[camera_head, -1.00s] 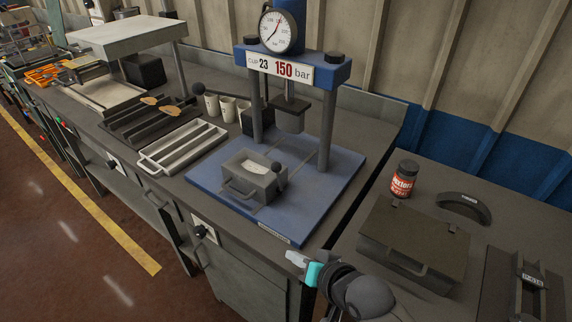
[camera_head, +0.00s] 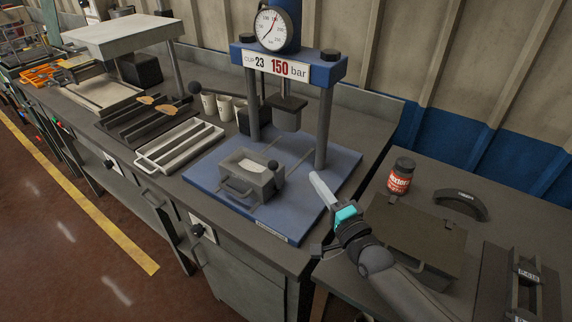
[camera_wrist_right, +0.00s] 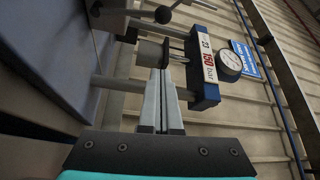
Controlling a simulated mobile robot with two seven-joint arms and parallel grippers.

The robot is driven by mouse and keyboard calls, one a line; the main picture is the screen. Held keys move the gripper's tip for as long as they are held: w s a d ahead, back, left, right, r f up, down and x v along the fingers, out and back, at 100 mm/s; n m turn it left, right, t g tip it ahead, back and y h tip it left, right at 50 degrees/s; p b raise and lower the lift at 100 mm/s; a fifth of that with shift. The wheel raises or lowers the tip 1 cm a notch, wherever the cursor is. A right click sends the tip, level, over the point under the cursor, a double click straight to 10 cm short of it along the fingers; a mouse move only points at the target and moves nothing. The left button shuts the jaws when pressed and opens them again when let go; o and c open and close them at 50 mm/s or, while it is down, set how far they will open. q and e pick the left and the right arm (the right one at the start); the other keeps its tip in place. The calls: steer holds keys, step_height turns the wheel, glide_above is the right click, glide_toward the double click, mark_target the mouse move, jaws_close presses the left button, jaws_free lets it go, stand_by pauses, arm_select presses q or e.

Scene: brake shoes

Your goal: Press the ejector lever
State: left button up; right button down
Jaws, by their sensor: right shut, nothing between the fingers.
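The grey mould box (camera_head: 250,177) sits on the blue base plate of the press (camera_head: 205,181). A short lever with a black ball knob (camera_head: 273,165) stands at the box's right side; I take it as the ejector lever. A second black knob (camera_head: 195,88) ends a longer handle at the press's left. My right gripper (camera_head: 318,180) is shut and empty, in front of the press's right column, to the right of the mould box and apart from it. Its closed fingers (camera_wrist_right: 160,85) also show in the right wrist view. My left gripper is not in view.
The press head (camera_head: 290,66) and right column (camera_head: 325,130) stand behind my gripper. A red-labelled jar (camera_head: 401,177) and a dark case (camera_head: 412,238) are on the right bench. Trays (camera_head: 180,146) and cups (camera_head: 225,104) lie left of the press.

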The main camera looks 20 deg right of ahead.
glide_above(275, 178)
steer(key=s+d, duration=0.2)
steer(key=shift+w+d, duration=0.2)
steer(key=shift+w, duration=0.05)
stand_by(0.6)
stand_by(0.3)
steer(key=shift+s+a+n+b, duration=0.2)
steer(key=shift+a+n+b, duration=0.1)
steer(key=shift+b, duration=0.2)
